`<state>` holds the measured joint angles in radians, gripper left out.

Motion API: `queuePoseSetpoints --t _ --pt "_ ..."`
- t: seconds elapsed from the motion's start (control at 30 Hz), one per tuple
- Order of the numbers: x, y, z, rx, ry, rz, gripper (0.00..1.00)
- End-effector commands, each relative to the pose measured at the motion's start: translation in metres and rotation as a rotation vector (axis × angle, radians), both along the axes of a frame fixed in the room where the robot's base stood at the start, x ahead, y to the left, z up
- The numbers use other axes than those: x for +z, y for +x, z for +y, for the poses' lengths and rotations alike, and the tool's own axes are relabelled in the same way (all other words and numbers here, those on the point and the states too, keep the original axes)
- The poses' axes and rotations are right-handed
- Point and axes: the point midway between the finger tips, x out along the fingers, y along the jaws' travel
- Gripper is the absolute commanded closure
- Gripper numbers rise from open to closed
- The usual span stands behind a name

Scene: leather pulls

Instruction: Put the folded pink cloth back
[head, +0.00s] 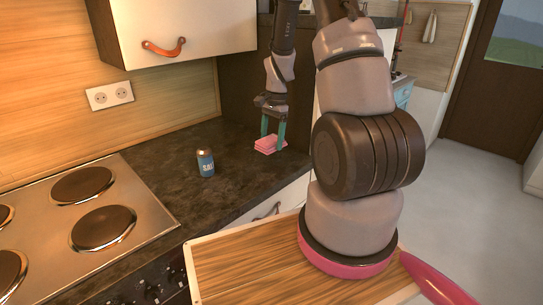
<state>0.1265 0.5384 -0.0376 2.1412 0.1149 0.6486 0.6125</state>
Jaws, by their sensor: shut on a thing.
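The gripper is shut on the cloth. Whether the cloth rests on the counter or is just above it, I cannot tell.
A blue can (205,162) stands on the dark counter (180,180) left of the cloth. A stove (100,210) with several hotplates is at the left. A wall cabinet (185,28) with a leather pull hangs above. The counter between can and cloth is clear.

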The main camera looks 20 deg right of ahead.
Motion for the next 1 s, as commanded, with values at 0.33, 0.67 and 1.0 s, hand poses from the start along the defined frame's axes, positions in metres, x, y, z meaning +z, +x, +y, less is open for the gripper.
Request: queuePoseSetpoints --t 0.33,0.67,1.0 --pt "-0.037 -0.001 0.0 0.002 0.0 0.002 1.0" --pt "-0.056 0.0 0.0 0.002 -0.001 -0.001 1.0" --pt "-0.059 0.0 0.0 0.003 -0.001 -0.001 0.0"
